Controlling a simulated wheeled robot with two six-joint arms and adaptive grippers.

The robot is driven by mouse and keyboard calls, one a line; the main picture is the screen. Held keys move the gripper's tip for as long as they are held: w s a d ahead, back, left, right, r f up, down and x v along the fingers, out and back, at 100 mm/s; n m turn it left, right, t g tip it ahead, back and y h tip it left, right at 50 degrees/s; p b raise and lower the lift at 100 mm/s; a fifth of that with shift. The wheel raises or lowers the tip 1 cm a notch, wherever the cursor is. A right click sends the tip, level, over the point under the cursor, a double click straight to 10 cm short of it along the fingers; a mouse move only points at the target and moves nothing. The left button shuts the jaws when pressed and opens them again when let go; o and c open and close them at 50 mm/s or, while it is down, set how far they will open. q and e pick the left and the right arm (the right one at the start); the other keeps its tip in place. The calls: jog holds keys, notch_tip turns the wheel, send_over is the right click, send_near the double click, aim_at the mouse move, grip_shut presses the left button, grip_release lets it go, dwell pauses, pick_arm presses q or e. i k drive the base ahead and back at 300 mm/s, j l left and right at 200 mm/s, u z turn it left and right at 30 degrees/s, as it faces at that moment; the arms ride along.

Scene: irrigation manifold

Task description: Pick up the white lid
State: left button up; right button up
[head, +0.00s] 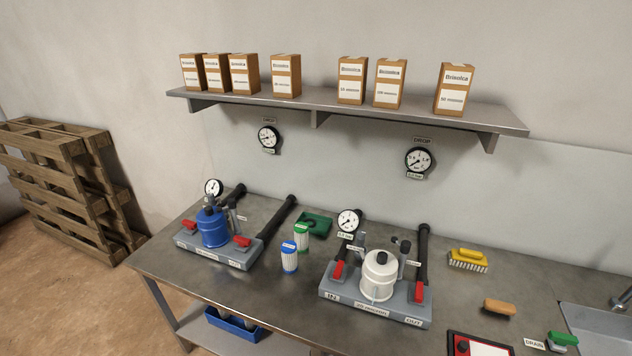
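The white lid (380,261) appears to sit on top of the white filter housing (377,287), which stands upright on the right grey manifold base (332,295). I cannot make out the seam between lid and housing clearly. A black knob and pipe fittings show close behind the lid. Red valve handles stand on either side of the housing, the left one (338,271) and the right one (419,292). Neither of my grippers is in view.
A blue filter housing (213,232) stands on the left base. A yellow brush (468,259), tan brush (499,308) and sink lie right. The boxed shelf overhangs behind.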

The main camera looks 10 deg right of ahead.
aim_at(379, 267)
jog(key=i+j+z, duration=0.2)
jog(key=j, duration=0.2)
jog(key=i+j+z, duration=0.2)
jog(key=j, duration=0.25)
jog(key=j+z, duration=0.2)
jog(key=j, duration=0.25)
jog(key=j+z, duration=0.25)
jog(key=j, duration=0.2)
jog(key=i, duration=0.05)
